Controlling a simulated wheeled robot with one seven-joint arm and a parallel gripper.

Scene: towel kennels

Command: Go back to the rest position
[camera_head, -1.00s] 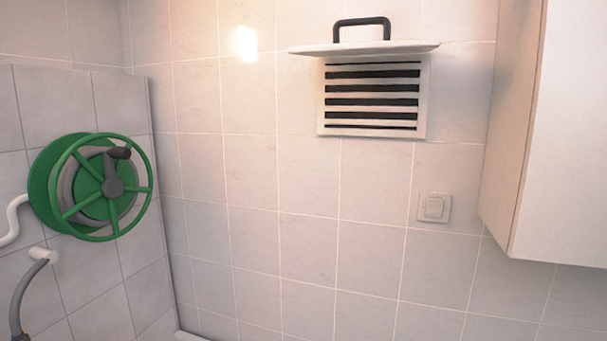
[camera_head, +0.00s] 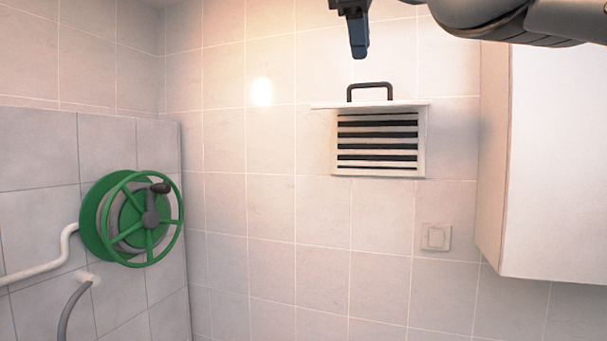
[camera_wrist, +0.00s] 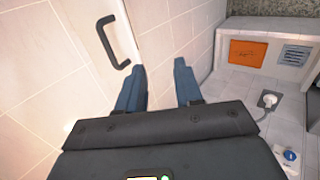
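My gripper (camera_head: 358,35) hangs at the top of the head view, with the arm coming in from the upper right. In the wrist view its two blue fingers (camera_wrist: 158,85) stand apart with nothing between them. The gripper is open and empty. In the head view it is above the wall vent (camera_head: 378,162) and apart from it. The vent's white flap (camera_head: 330,105) sticks out level, with a black handle (camera_head: 370,86) on top. A black handle on a white panel also shows in the wrist view (camera_wrist: 105,40), left of the fingers.
A green hose reel (camera_head: 130,218) is on the left wall. A white cabinet (camera_head: 555,170) hangs at the right, with a light switch (camera_head: 436,237) left of it. The wrist view shows an orange panel (camera_wrist: 247,52), a grille (camera_wrist: 294,56) and a plugged socket (camera_wrist: 268,99).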

